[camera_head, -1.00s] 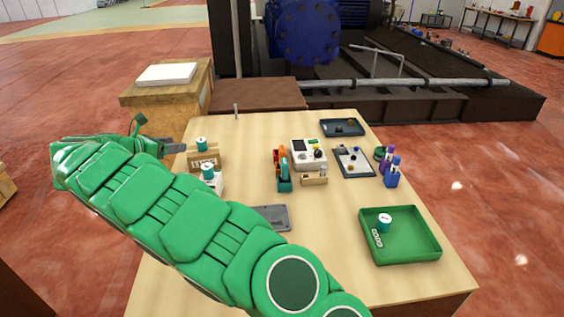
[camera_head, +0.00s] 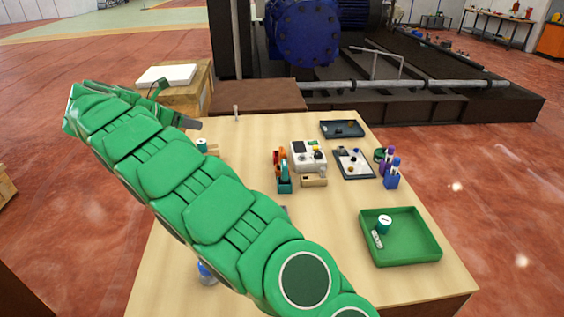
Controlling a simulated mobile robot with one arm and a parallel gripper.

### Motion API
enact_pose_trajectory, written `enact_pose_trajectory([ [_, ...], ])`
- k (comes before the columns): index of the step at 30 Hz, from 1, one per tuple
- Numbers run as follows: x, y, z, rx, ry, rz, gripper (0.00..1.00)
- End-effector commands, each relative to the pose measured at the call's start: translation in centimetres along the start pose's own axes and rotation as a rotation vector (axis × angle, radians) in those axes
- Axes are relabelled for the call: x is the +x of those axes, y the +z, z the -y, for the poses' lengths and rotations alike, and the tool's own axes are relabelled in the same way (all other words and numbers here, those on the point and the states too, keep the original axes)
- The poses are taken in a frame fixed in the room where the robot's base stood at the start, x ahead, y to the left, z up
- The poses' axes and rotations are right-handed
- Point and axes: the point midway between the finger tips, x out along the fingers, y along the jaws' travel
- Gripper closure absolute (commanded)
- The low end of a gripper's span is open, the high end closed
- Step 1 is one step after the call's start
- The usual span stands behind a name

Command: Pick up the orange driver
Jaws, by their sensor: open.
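The orange driver (camera_head: 278,157) stands near the middle of the table, behind a teal tool (camera_head: 285,181), and shows only as a small orange shape. I cannot tell if the two touch. My gripper (camera_head: 190,124) is at the end of my green arm, over the table's back left edge. It is open, with only a dark fingertip part showing. It is well to the left of the driver and apart from it.
A white device (camera_head: 308,156) and a small tan block (camera_head: 313,180) stand right of the driver. A green tray (camera_head: 428,250) holds a teal-and-white cylinder. Blue bottles (camera_head: 391,175) stand near the right edge. My arm hides much of the table's left side.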

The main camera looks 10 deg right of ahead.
Motion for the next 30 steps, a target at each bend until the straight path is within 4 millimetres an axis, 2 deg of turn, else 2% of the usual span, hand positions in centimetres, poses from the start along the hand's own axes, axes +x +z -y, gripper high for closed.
enact_pose_trajectory([
  [1, 1.4, 0.0, 0.6, 0.010, -0.022, -0.037, 0.38],
  [8, 7.5, -0.9, 4.1, 0.068, -0.127, -0.259, 0.38],
  [15, 14.8, -2.8, 10.1, 0.200, -0.267, -0.676, 0.38],
  [19, 17.1, -3.3, 12.8, 0.297, -0.309, -0.936, 0.38],
  [23, 18.1, -2.7, 14.9, 0.404, -0.313, -1.190, 0.38],
  [26, 18.5, -1.3, 16.2, 0.489, -0.290, -1.382, 0.38],
  [30, 18.8, 2.2, 18.1, 0.616, -0.213, -1.632, 0.38],
])
